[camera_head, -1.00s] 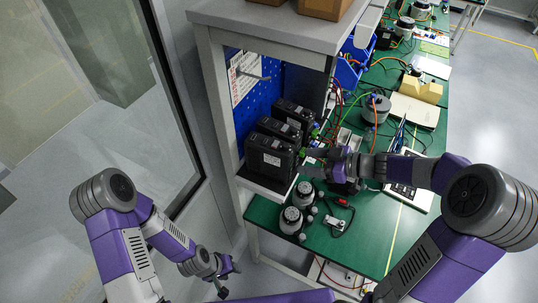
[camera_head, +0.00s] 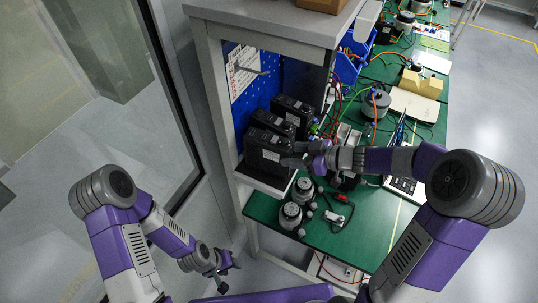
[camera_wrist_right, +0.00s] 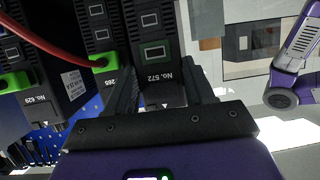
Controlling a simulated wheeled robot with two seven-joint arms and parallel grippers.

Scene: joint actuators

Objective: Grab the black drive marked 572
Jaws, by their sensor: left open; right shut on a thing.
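The black drive marked 572 (camera_wrist_right: 154,30) shows in the right wrist view with its label "No. 572" between my fingers. In the head view it appears to be the nearest of the black drives (camera_head: 265,153) standing on the shelf. My right gripper (camera_wrist_right: 160,85) is shut on this drive, one finger on each side of its front. In the head view the right gripper (camera_head: 294,161) reaches the drive from the right. My left gripper (camera_head: 222,274) is open and empty, low at the left, away from the shelf.
Drives marked 265 (camera_wrist_right: 105,60) and 629 (camera_wrist_right: 25,75) stand close beside the held one. A red cable (camera_wrist_right: 50,45) crosses in front of them. Two round grey motors (camera_head: 291,212) stand on the green table (camera_head: 350,240) below. Wires and tools lie further back.

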